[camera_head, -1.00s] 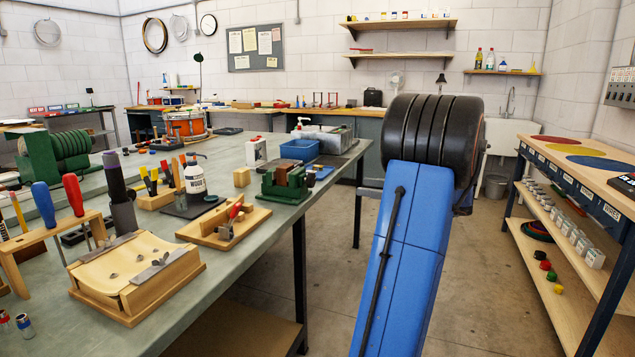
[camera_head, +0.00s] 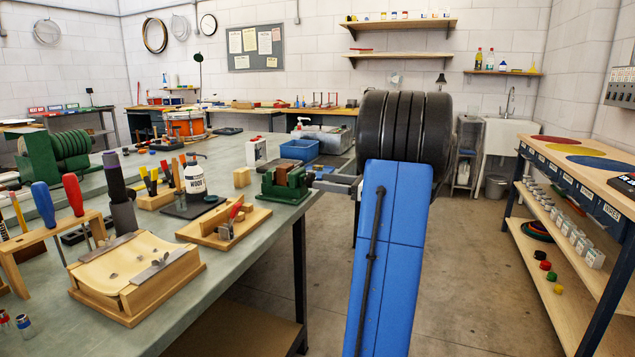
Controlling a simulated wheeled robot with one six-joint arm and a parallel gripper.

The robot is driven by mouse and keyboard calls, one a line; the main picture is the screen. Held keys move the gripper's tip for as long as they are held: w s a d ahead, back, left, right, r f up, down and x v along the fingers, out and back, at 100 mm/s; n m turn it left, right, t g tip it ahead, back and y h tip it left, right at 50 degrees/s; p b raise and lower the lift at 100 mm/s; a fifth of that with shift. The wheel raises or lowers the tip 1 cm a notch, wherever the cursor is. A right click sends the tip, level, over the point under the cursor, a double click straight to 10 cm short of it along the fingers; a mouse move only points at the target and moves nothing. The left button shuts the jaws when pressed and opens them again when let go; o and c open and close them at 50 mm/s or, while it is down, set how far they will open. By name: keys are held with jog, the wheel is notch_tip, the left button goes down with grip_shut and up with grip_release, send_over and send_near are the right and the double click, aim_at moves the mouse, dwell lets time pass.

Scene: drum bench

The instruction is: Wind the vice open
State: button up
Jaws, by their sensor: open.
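The green vice (camera_head: 287,194) sits at the right edge of the grey-green bench, with a brown wooden block (camera_head: 297,176) standing between its jaws. My gripper (camera_head: 324,181) is just right of the vice, at about its height, with its grey fingers pointing left toward the vice's right end. The fingers are open. My blue and black arm hides part of the gripper's back. The vice's screw and handle are too small or covered to make out, and I cannot tell whether the fingers touch them.
A wooden tray with a red-handled tool (camera_head: 233,213) lies in front of the vice. A blue bin (camera_head: 299,149) stands behind it. The floor right of the bench is open, up to a shelved table (camera_head: 571,185).

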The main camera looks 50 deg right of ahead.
aim_at(309, 180)
jog(key=shift+x, duration=1.75)
jog(key=shift+c, duration=0.6)
jog(key=c, duration=1)
jog(key=shift+o, duration=0.4)
jog(key=n, duration=2.9)
jog(key=shift+a+f+n, duration=0.1)
jog(key=shift+f+n, duration=0.15)
jog(key=shift+n, duration=0.05)
